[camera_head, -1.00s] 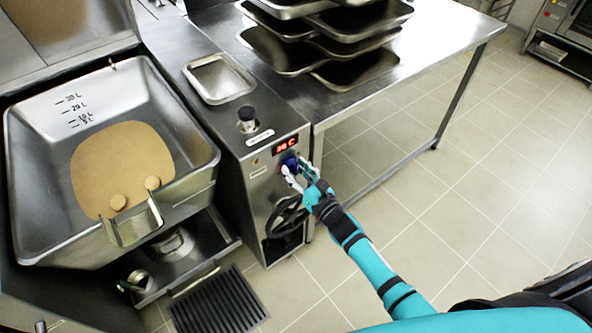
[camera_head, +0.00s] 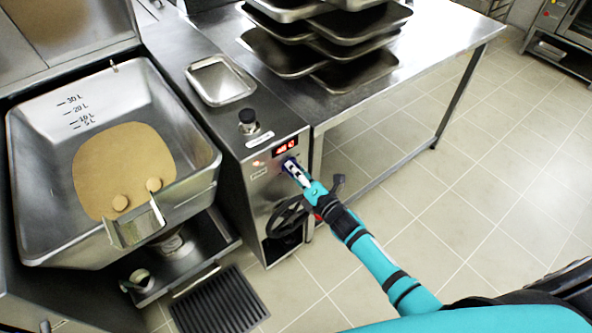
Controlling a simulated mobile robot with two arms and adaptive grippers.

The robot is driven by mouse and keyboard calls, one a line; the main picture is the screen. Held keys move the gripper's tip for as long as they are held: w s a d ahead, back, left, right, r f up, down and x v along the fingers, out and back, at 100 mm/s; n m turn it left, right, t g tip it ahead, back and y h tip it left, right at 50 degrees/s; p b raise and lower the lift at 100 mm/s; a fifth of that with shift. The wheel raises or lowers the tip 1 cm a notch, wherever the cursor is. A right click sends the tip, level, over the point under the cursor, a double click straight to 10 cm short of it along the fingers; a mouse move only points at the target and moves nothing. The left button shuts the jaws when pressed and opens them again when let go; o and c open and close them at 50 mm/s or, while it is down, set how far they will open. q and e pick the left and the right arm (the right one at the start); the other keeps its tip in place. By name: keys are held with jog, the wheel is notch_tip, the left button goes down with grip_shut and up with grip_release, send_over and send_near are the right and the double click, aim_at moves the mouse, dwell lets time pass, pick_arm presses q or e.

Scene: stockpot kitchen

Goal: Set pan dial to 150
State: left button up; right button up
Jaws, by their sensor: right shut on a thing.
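The dial of the pan sits on the steel front panel, just below the red digital display (camera_head: 285,147). My right gripper (camera_head: 290,165) is shut on the blue dial and hides most of it. The display is lit, but its digits are small and hard to read; it seems to show a number in the forties. The tilting pan (camera_head: 190,190) stands at the left, with a brown liquid surface and volume marks inside. My left gripper is not in view.
A handwheel (camera_head: 286,218) is on the panel below my right gripper. A black knob (camera_head: 247,118) and a small steel tray (camera_head: 221,80) are on the unit's top. Stacked trays (camera_head: 345,75) stand on the steel table (camera_head: 440,50). The tiled floor at right is clear.

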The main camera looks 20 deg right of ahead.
jog(key=m+p, duration=0.1)
jog(key=m, duration=0.5)
jog(key=shift+d+y, duration=0.1)
jog(key=shift+y, duration=0.3)
jog(key=m, duration=0.6)
jog(key=shift+g+y, duration=0.3)
jog(key=m, duration=0.3)
jog(key=shift+f+m, duration=0.15)
jog(key=shift+m, duration=0.15)
jog(key=m, duration=0.2)
jog(key=shift+m+y, duration=0.3)
jog(key=shift+y, duration=0.1)
jog(key=m+b, duration=0.1)
jog(key=m, duration=0.4)
jog(key=shift+f+m, duration=0.1)
jog(key=shift+m, duration=0.2)
jog(key=shift+b, duration=0.3)
jog(key=o, duration=1.1)
jog(key=shift+o, duration=0.2)
